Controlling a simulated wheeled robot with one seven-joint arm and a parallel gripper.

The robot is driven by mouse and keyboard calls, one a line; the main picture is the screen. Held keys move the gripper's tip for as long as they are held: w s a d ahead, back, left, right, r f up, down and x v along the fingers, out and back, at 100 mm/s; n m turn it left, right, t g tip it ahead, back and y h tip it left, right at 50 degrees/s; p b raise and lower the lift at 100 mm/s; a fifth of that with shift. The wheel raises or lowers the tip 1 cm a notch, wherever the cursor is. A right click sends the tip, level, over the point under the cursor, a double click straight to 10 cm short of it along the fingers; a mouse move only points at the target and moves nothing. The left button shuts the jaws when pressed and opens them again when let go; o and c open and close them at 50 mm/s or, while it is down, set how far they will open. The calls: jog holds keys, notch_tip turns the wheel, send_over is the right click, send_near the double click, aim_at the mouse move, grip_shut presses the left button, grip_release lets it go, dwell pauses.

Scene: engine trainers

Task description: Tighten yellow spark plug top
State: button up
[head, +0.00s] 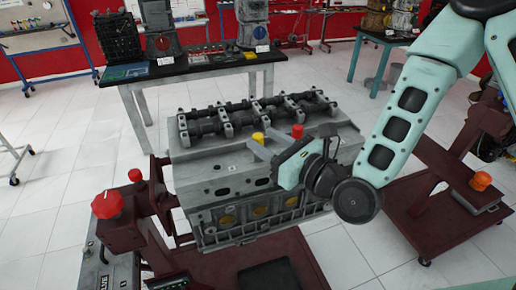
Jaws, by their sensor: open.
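The yellow spark plug top (258,137) sticks up from the upper face of the grey engine block (205,178), near its middle. My gripper (256,145) is above the block, its two grey fingers reaching left from the teal wrist. The fingers are open, and the yellow top shows beside and just behind their tips. I cannot tell whether they touch it. A red spark plug top (297,131) stands a little to the right, behind my gripper. My gripper and wrist hide part of the block's right side.
Camshafts (255,110) run along the block's far edge. A dark red stand (150,225) with a red knob (107,204) is at the left. Another stand (440,200) is at the right. A workbench (190,66) with engine parts stands behind.

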jog(key=shift+p+x, duration=0.75)
jog(key=shift+x, duration=0.3)
jog(key=shift+w+a, duration=0.3)
grip_shut()
